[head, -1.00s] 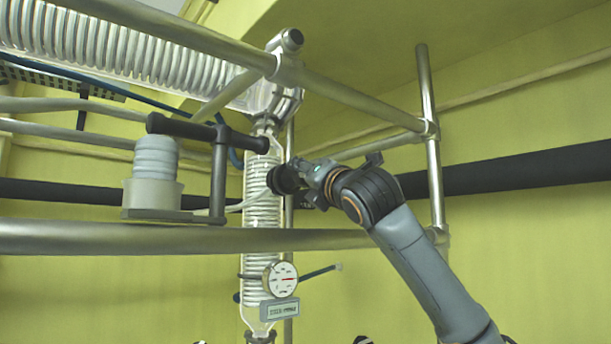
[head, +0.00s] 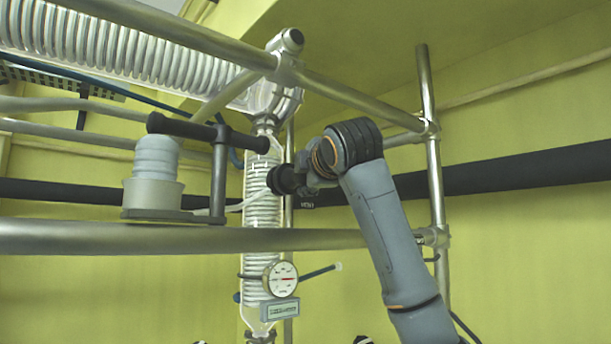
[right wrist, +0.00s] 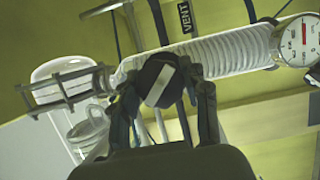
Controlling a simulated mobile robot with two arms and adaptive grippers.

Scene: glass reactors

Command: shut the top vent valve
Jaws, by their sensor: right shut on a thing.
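The top vent valve's black round knob (head: 283,180) sits at the glass coil column, in the middle of the head view. In the right wrist view the knob (right wrist: 158,84) is dark with a pale bar across its face, lying at a slant. My right gripper (head: 300,178) reaches it from the right. In the right wrist view the fingers of my right gripper (right wrist: 162,92) are closed around the knob. A black label reading VENT (right wrist: 184,17) shows beside the column. Part of the knob is hidden by the fingers. My left gripper is out of view.
The glass coil column (head: 263,215) carries a round gauge (head: 281,279). Steel frame bars (head: 180,239) run in front and above, with an upright post (head: 433,150) right of the arm. A black T-shaped handle (head: 219,165) stands left of the knob.

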